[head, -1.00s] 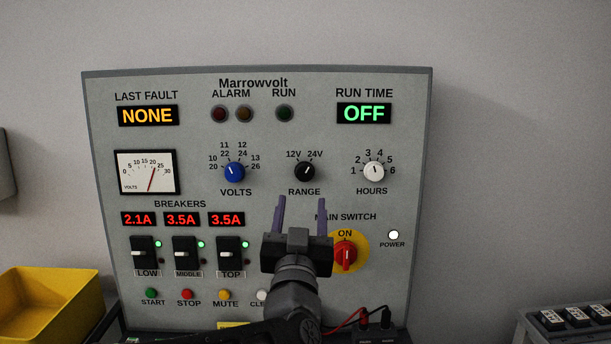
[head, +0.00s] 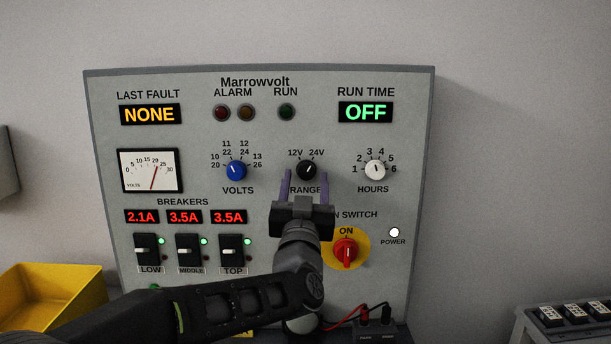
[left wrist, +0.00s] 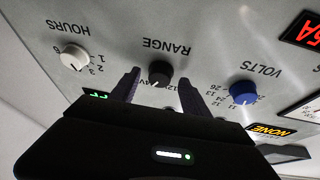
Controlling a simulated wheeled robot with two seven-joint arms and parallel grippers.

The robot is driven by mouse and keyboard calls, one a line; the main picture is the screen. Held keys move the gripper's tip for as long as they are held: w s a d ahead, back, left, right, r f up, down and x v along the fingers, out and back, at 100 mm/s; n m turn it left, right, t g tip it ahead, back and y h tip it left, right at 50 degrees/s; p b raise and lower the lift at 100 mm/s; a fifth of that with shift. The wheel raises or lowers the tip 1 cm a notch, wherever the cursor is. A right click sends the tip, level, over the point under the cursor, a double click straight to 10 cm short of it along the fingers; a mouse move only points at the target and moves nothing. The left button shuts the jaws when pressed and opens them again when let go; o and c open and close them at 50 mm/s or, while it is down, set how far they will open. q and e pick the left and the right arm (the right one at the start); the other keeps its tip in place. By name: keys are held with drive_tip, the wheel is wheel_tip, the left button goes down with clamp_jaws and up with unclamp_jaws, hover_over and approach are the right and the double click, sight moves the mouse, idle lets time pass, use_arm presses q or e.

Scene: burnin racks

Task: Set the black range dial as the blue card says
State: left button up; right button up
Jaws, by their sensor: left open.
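The black range dial (head: 306,169) is on the grey panel, between the blue volts dial (head: 236,170) and the white hours dial (head: 375,170). Its white mark appears to point up and right, toward 24V. My left gripper (head: 306,177) is open, its two purple fingers pointing at the panel just below the range dial. In the left wrist view, upside down, the range dial (left wrist: 160,73) shows between the spread fingertips, with no clear contact. I see no blue card. My right gripper is not in view.
The red main switch (head: 346,252) is right of my left wrist. Breaker levers (head: 188,251) are at the lower left of the panel. A yellow bin (head: 55,290) stands at left. A rack with several dark modules (head: 575,315) is at lower right.

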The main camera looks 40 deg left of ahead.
use_arm(q)
drive_tip(key=shift+w+a+r, duration=0.15)
drive_tip(key=shift+w+a, duration=0.05)
drive_tip(key=shift+w, duration=0.15)
drive_tip(key=shift+c, duration=0.4)
clamp_jaws()
